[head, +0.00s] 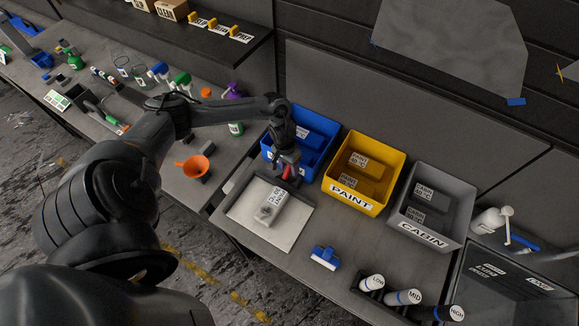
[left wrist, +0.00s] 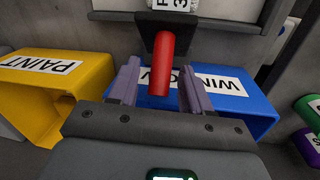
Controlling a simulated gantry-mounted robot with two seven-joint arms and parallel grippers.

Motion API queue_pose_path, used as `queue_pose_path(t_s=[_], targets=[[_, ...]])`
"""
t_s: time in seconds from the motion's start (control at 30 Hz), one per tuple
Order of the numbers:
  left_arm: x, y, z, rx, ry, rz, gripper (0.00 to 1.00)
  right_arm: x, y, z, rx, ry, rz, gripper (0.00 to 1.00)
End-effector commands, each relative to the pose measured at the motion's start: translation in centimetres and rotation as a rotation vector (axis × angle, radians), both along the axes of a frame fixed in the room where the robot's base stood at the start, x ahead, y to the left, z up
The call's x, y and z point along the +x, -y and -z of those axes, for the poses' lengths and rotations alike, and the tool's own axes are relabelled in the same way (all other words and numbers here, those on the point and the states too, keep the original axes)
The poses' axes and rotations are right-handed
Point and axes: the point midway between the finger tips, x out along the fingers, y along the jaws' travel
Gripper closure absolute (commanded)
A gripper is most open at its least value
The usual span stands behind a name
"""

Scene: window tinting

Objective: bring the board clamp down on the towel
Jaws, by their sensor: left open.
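A pale towel (head: 270,205) with a printed label lies on a light board (head: 240,210) at the front of the bench. The board clamp's red handle (left wrist: 162,64) rises from a dark block (left wrist: 165,28) at the board's far edge; it also shows in the head view (head: 287,172). My left gripper (left wrist: 158,72) is open, its two fingers on either side of the red handle. I see gaps between handle and fingers. In the head view the left gripper (head: 287,163) partly hides the clamp. My right gripper is not in view.
Behind the board stand a blue bin (head: 318,120), a yellow PAINT bin (head: 358,197) and a grey CABIN bin (head: 421,233). An orange funnel (head: 193,167) is to the left.

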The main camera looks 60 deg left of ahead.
Motion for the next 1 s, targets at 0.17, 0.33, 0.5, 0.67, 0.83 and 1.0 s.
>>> queue_pose_path(t_s=[0.17,0.33,0.5,0.67,0.83,1.0], targets=[[0.09,0.10,0.70,0.000,0.001,0.000,0.52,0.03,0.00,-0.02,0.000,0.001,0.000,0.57],[0.08,0.11,0.75,0.000,0.001,0.001,0.52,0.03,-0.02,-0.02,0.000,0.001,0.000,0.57],[0.08,0.11,0.74,0.000,0.001,0.001,0.64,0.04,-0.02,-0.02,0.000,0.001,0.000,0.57],[0.07,0.10,0.73,0.000,0.001,0.000,0.88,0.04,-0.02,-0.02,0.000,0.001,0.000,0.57],[0.07,0.10,0.72,0.000,0.001,0.000,1.00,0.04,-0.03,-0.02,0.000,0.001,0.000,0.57],[0.12,0.10,0.72,0.001,0.002,0.001,1.00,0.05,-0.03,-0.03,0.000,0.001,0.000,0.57]])
